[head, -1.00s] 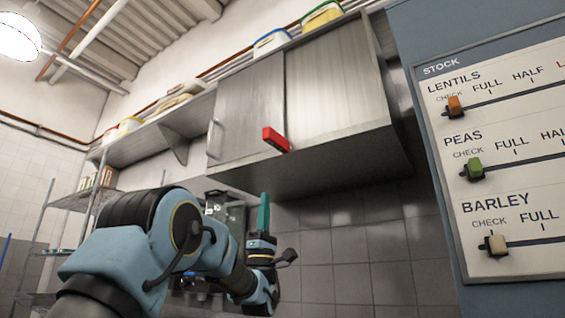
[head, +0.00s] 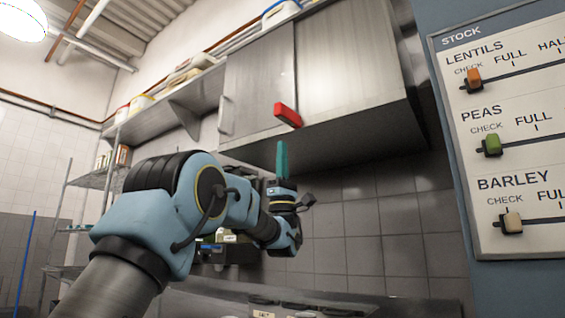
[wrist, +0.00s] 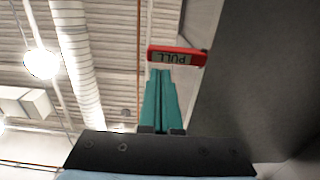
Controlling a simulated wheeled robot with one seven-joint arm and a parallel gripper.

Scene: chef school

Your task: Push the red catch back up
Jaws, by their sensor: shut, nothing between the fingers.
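The red catch (head: 287,115) sticks out at the lower edge of the steel wall cabinet (head: 340,75), near the seam between its two doors. It slants down to the right in the head view. In the wrist view the catch (wrist: 177,57) shows the word PULL and lies just beyond my fingertips. My gripper (head: 282,146) points upward below the catch, its teal fingers shut together and empty. In the wrist view the fingertips (wrist: 161,72) appear close under the catch's left part; I cannot tell whether they touch it.
A stock board (head: 515,150) with sliders stands at the right. An open shelf (head: 160,110) adjoins the cabinet on the left. The tiled wall (head: 370,230) is below the cabinet, with a counter and containers at the bottom.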

